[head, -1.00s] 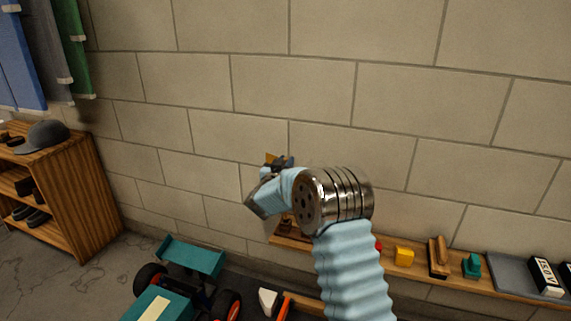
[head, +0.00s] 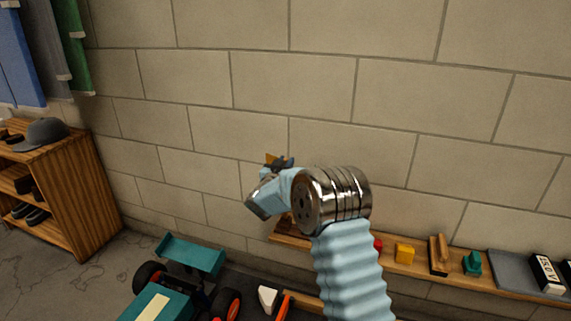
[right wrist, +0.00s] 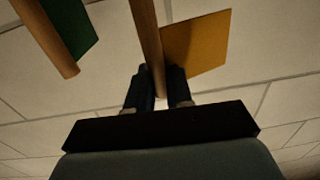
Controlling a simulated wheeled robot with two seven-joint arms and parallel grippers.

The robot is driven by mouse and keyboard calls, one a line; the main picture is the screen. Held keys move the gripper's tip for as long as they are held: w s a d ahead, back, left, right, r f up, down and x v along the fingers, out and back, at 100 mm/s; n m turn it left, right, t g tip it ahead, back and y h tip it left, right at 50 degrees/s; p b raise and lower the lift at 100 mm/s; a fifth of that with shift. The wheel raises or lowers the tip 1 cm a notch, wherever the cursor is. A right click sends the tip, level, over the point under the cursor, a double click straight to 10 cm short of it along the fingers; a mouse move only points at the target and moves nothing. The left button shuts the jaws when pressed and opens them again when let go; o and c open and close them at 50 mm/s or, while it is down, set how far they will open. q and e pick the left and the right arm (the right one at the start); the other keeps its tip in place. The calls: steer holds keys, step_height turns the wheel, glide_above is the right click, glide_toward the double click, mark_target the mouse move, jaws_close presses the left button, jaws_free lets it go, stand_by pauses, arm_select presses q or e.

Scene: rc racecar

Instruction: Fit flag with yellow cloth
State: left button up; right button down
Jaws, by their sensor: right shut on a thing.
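My right gripper (head: 277,163) is raised in front of the block wall, above the wooden shelf. In the right wrist view its fingers (right wrist: 160,88) are shut on the wooden pole of the flag with yellow cloth (right wrist: 197,45). Only a small yellow-orange bit of that flag (head: 271,158) shows in the head view. A second flag with green cloth (right wrist: 72,25) stands close on the left in the wrist view, apart from the fingers. The teal racecar (head: 190,256) with black and orange wheels is on the floor at lower left. My left gripper is out of view.
The wooden shelf (head: 335,254) holds a yellow block (head: 404,253), a wooden-handled tool (head: 438,255), a teal piece (head: 472,263) and a black-and-white box (head: 547,273). A shoe rack with a cap (head: 42,133) stands at left. The wall above is clear.

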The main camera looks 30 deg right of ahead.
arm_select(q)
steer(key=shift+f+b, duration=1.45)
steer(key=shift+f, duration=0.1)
arm_select(e)
steer(key=shift+f, duration=2.15)
steer(key=c, duration=0.9)
jaws_free()
steer(key=shift+c, duration=0.2)
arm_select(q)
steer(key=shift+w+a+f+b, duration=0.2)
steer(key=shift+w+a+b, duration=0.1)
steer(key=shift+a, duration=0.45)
arm_select(e)
steer(key=v, duration=1.3)
steer(key=shift+s+a, duration=0.3)
